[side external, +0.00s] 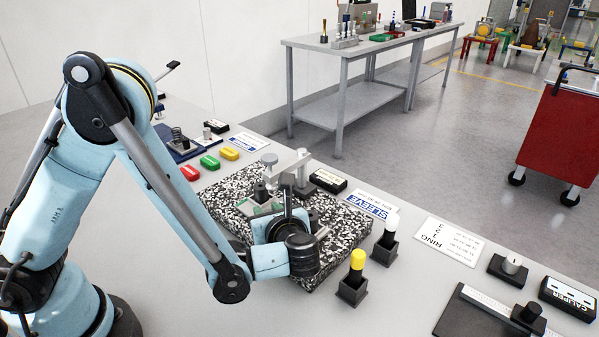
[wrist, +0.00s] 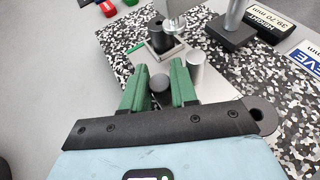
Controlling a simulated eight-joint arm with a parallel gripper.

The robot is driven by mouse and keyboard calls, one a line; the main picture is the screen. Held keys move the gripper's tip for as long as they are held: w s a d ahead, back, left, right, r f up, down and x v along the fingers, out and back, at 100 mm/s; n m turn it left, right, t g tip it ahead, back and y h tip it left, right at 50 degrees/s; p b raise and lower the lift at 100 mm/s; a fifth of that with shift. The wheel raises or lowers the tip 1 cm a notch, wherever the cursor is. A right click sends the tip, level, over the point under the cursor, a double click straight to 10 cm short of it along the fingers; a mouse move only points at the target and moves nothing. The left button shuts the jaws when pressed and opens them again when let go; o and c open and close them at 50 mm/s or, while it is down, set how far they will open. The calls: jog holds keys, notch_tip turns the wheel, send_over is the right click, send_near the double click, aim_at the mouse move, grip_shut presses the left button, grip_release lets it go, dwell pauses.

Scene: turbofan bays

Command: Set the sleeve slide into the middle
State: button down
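My gripper (wrist: 158,66) is low over a speckled granite plate (wrist: 222,115), its two green fingers apart. A dark round knob (wrist: 159,83) shows between the fingers, with gaps visible on both sides; I cannot tell how deep the fingers reach around it. It seems to be the slide's knob, but its body and track are hidden by my gripper. A bare silver cylinder (wrist: 195,66) stands just right of the right finger. Beyond the fingers, a dark block with a post (wrist: 160,40) sits on a metal plate. A SLEEVE card (side external: 370,205) lies beside the granite.
A gauge stand (side external: 301,165) and a black height readout (side external: 328,180) reading 39.70 mm stand close behind my gripper. A yellow-topped plug (side external: 357,260) and a white-topped plug (side external: 391,220) stand in black holders at right. Red, green and yellow blocks (side external: 210,162) lie behind left.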

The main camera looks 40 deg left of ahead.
aim_at(252, 199)
jog(key=shift+a, duration=1.8)
jog(key=c, duration=1.3)
grip_release()
jog(key=shift+o, duration=0.2)
jog(key=shift+d, duration=0.1)
jog(key=v, duration=1.2)
jog(key=shift+r, duration=0.15)
